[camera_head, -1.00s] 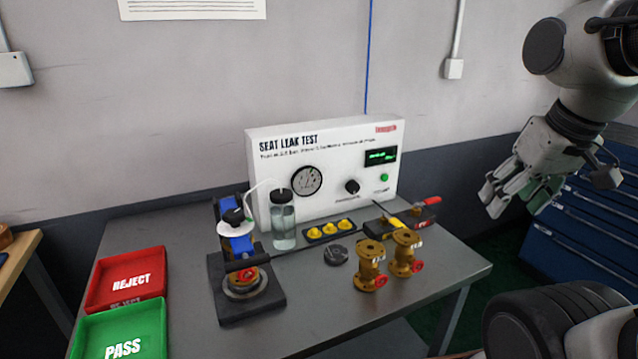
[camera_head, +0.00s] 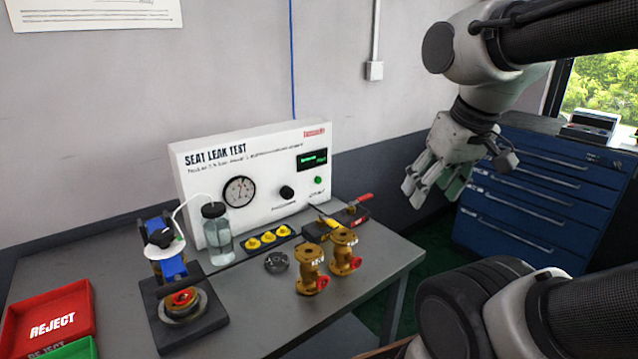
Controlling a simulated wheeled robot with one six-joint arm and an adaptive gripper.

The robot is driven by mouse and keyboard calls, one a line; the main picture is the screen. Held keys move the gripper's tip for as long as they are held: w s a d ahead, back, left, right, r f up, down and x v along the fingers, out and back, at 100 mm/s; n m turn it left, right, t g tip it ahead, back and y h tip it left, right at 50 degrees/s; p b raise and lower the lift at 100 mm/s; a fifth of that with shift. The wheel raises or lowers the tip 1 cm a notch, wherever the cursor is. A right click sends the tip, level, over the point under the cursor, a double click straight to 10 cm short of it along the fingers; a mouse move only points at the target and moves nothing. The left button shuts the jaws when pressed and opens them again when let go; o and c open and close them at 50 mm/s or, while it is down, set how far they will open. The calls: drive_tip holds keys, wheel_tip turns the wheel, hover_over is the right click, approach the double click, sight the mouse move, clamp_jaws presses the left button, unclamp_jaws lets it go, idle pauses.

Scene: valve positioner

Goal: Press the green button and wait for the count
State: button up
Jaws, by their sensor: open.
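The green button (camera_head: 318,180) is a small round button on the front of the white seat leak test panel (camera_head: 255,215), below the dark display (camera_head: 312,159). The display shows green characters too small to read. My gripper (camera_head: 428,195) is open and empty. It hangs in the air to the right of the panel, apart from the button, with its fingers pointing down and left. Nothing covers the button.
On the grey bench (camera_head: 255,330) stand two brass valves (camera_head: 325,265), a clamp fixture (camera_head: 180,290), a water bottle (camera_head: 217,235) and yellow knobs (camera_head: 268,238). A red reject tray (camera_head: 50,310) lies left. A blue drawer cabinet (camera_head: 540,200) stands right.

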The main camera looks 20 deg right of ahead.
drive_tip(key=shift+c, duration=0.5)
clamp_jaws()
idle(0.9)
